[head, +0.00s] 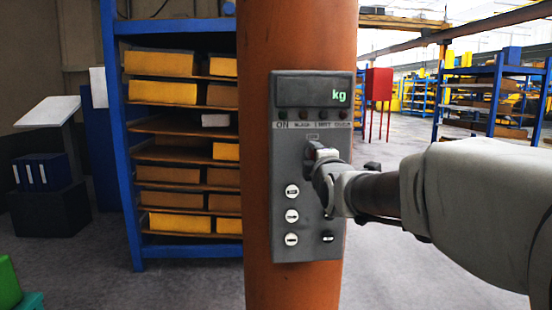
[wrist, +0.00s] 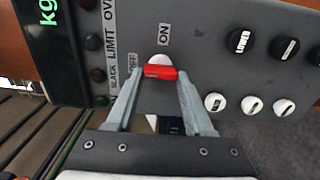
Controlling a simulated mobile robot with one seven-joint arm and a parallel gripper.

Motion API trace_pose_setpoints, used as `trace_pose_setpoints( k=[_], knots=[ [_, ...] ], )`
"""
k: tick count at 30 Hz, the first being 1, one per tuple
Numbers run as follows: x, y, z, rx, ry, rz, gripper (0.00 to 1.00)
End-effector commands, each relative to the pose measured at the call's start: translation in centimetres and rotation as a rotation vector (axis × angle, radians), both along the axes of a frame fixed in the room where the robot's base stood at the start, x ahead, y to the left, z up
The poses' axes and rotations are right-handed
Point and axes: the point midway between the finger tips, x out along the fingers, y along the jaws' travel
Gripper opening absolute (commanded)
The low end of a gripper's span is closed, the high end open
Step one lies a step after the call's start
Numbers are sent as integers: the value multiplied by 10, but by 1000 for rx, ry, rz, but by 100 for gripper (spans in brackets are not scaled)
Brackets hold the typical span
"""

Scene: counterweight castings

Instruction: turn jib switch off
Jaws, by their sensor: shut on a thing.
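A red switch handle (wrist: 160,73) on a white round base sits on the grey control panel (wrist: 215,65). I take it as the jib switch; its own lettering is too small to read. The handle lies left-right in the wrist view, with an OFF label (wrist: 133,65) to its left and an ON label (wrist: 164,35) above it. My gripper (wrist: 159,75) is shut on the handle, one finger at each end. In the head view my gripper (head: 318,150) is at the middle of the panel (head: 301,240) and hides the switch.
The panel is on an orange column (head: 270,285). A lit kg display (head: 312,93) and a row of lamps are at its top. White round knobs (head: 292,215) and a black knob (head: 327,238) are below my gripper. A blue shelf (head: 122,150) with boxes stands at left.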

Motion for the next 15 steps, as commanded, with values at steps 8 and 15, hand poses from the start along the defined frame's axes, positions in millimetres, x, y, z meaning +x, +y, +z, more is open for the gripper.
trace_pose_setpoints(
  k=[8,15],
  knots=[
    [0,0,0,-3,0,0,58],
    [0,0,0,-2,0,0,82]
  ],
)
